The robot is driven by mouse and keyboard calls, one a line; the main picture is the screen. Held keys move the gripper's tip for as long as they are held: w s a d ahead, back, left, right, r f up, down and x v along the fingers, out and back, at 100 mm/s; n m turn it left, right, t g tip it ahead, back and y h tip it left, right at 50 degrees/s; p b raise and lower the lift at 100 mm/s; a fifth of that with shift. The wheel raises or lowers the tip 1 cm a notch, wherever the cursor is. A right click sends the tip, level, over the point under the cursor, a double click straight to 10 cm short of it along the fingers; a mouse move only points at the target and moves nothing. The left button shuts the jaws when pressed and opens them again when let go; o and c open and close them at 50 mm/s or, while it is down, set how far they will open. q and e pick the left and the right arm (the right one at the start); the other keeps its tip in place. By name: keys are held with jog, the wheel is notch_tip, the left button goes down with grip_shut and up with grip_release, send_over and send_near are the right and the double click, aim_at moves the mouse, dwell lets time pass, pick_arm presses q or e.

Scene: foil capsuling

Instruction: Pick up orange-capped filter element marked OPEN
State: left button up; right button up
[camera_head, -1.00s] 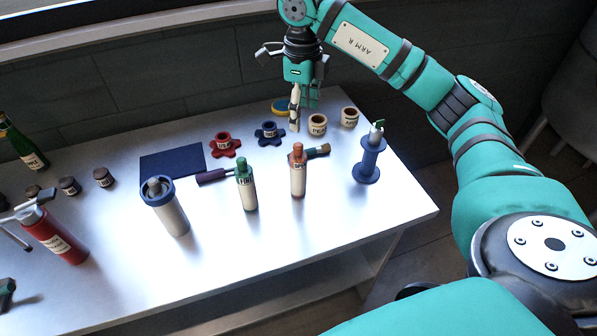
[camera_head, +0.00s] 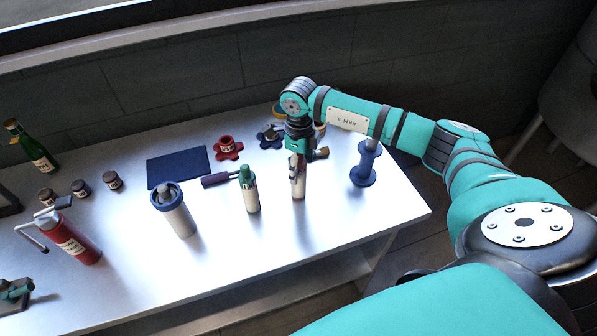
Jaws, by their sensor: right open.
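The filter element (camera_head: 299,189) whose cap is orange in the earlier picture stands upright on the table, right of centre. Its cap and label are now mostly hidden behind my right gripper. My right gripper (camera_head: 298,168) points down over its top, with fingers open at its upper part. I cannot tell whether they touch it. A similar cream filter element with a green cap (camera_head: 246,176) stands upright just to the left.
A brush (camera_head: 320,153) lies close behind the filter. A blue spool (camera_head: 363,172) stands to the right. A blue-rimmed canister (camera_head: 181,220) and red cylinder (camera_head: 80,246) stand left. Red (camera_head: 228,148) and dark blue (camera_head: 268,137) knobs sit behind. The table's front strip (camera_head: 240,270) is clear.

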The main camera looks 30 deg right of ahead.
jog(key=shift+f, duration=0.5)
